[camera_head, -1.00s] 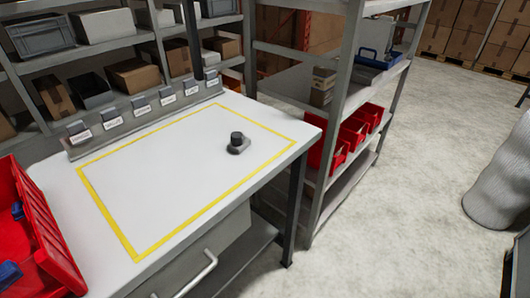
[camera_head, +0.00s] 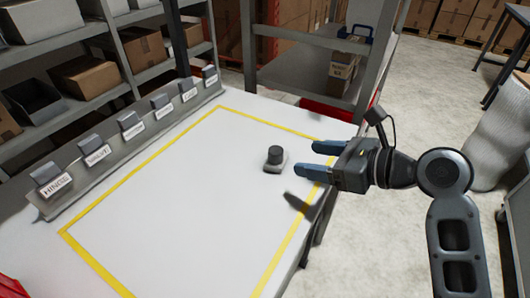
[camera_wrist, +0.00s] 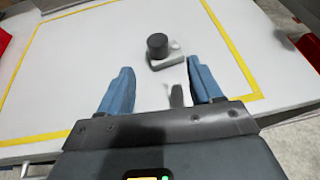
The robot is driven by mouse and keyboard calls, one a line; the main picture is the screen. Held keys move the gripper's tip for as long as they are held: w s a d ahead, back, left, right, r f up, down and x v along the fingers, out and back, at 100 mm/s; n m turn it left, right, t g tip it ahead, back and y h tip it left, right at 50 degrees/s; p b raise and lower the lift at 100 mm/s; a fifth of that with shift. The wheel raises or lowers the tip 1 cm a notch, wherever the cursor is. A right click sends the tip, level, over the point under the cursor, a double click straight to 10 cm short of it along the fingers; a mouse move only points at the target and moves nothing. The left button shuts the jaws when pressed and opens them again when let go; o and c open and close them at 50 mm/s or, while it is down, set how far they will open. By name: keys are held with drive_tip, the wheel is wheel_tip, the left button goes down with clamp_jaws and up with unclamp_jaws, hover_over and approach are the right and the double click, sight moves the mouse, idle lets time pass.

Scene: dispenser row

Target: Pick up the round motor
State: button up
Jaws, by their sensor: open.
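The round motor (camera_head: 275,154) is a dark grey cylinder on a lighter grey base. It stands upright on the white table (camera_head: 190,190), inside the yellow outline near its right side. My gripper (camera_head: 316,157) is open and empty, with blue fingers, just right of the motor and apart from it. In the wrist view the motor (camera_wrist: 158,46) lies ahead of and between the open fingers of my gripper (camera_wrist: 160,88), beyond their tips.
A row of labelled dispensers (camera_head: 130,124) runs along the table's left back edge. Grey shelving with boxes (camera_head: 85,75) stands behind it. Another rack (camera_head: 300,72) stands beyond the table's far edge. The tabletop around the motor is clear.

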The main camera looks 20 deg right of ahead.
sight(282, 153)
drive_tip(key=shift+w+a+f, duration=0.1)
drive_tip(key=shift+w+a, duration=0.25)
drive_tip(key=shift+w, duration=0.2)
drive_tip(key=shift+w+a+f, duration=0.1)
drive_tip(key=shift+w+a, duration=0.25)
drive_tip(key=shift+w, duration=0.2)
drive_tip(key=x, duration=0.5)
drive_tip(key=shift+w+a+f, duration=0.1)
drive_tip(key=shift+w+a, duration=0.15)
clamp_jaws()
